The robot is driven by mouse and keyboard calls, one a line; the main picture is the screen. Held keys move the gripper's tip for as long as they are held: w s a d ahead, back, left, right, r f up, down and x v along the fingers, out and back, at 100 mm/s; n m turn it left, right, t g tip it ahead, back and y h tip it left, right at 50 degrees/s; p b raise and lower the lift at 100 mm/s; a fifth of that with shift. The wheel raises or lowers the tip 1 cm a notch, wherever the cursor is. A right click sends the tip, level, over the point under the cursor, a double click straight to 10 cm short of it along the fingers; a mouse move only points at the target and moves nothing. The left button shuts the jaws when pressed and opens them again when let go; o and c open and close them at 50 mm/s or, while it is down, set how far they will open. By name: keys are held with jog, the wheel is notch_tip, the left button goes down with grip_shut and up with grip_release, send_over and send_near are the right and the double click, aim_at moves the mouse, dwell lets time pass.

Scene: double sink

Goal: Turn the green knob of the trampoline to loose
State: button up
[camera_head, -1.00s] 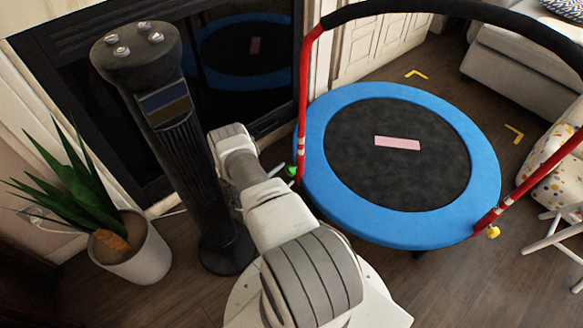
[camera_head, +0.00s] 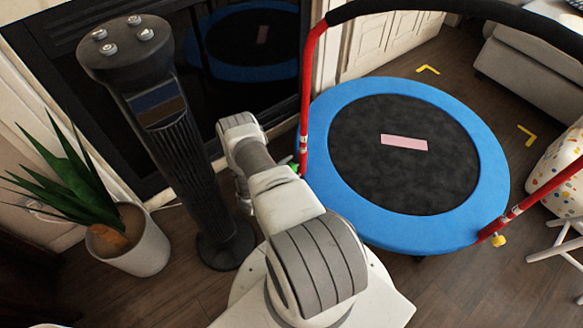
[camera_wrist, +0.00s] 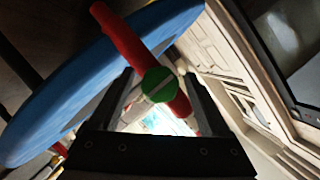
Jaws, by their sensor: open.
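The trampoline (camera_head: 475,160) has a blue padded rim, a dark mat and a red and black handle frame. Its green knob (camera_head: 294,166) shows as a small patch on the left red post (camera_head: 306,100), mostly hidden behind my arm. My gripper (camera_wrist: 163,84) is open, with one finger on each side of the knob. I cannot tell whether the fingers touch it. In the head view my arm hides the gripper.
A black tower fan (camera_head: 180,130) stands just left of my arm. A potted plant (camera_head: 140,245) is further left. A yellow knob (camera_head: 498,240) is on the right post. A dark glass fireplace front (camera_head: 270,85) lies behind the arm.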

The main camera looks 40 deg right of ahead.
jog(key=shift+c, duration=0.2)
grip_shut()
jog(key=shift+n, duration=0.3)
jog(key=n+g, duration=0.2)
jog(key=shift+n+y, duration=0.3)
jog(key=shift+y, duration=0.1)
jog(key=n+g, duration=0.2)
jog(key=n, duration=0.1)
jog(key=shift+y, duration=0.3)
jog(key=n+g, duration=0.2)
jog(key=n, duration=0.1)
jog(key=n+g, duration=0.2)
jog(key=n, duration=0.1)
jog(key=shift+g, duration=0.3)
